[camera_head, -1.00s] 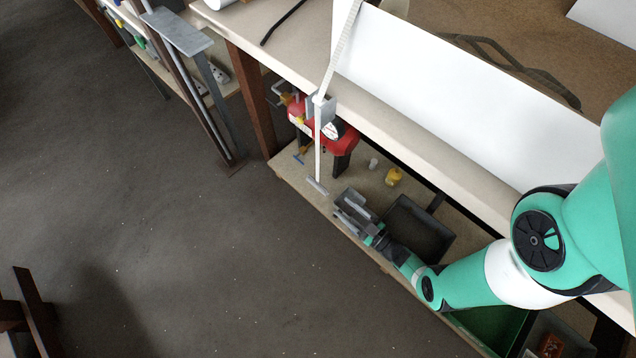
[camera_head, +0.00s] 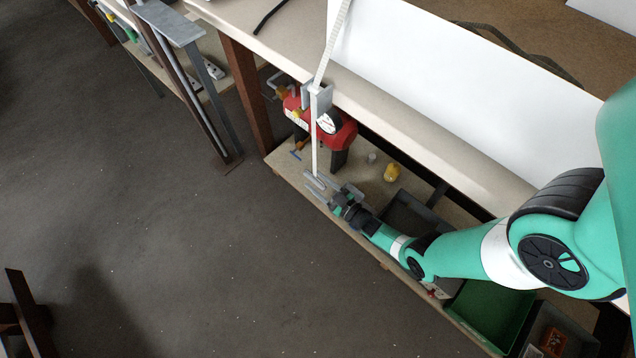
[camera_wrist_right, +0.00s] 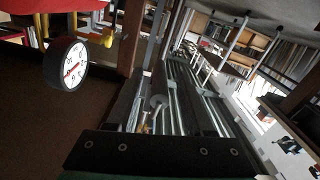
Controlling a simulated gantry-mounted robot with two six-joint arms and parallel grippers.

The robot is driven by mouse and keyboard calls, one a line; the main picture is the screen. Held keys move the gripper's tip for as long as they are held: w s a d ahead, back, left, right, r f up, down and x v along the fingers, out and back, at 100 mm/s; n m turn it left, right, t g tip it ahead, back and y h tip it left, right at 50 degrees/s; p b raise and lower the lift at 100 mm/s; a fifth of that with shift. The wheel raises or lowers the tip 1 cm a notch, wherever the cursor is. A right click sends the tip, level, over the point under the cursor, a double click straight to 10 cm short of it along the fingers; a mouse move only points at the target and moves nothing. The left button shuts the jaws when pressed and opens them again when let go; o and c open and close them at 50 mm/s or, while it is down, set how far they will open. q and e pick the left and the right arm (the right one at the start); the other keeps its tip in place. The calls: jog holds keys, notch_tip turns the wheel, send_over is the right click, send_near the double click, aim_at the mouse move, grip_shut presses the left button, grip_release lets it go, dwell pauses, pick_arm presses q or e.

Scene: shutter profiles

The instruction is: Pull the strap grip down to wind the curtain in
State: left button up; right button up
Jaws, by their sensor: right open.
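The white strap (camera_head: 315,135) runs over the bench edge through a grey guide (camera_head: 316,95) and hangs straight down in front of the bench. The strap grip, a small grey bar at its lower end (camera_head: 316,183), is largely hidden among my right gripper's fingers. My right gripper (camera_head: 318,187) is open, with its fingers pointing left and up at the grip. I cannot tell whether they touch it. The right wrist view shows the two dark fingers apart (camera_wrist_right: 165,100), with a small pale part between them. The white curtain (camera_head: 440,80) lies on the bench top. My left gripper is not in view.
A red compressor (camera_head: 325,125) with a round gauge (camera_wrist_right: 68,66) stands on the lower shelf just behind the strap. A yellow item (camera_head: 391,172), a dark tray (camera_head: 405,218) and a green bin (camera_head: 490,312) are further right. The floor in front is clear.

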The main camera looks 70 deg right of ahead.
jog(key=shift+c, duration=0.2)
grip_shut()
dwell(0.8)
dwell(0.3)
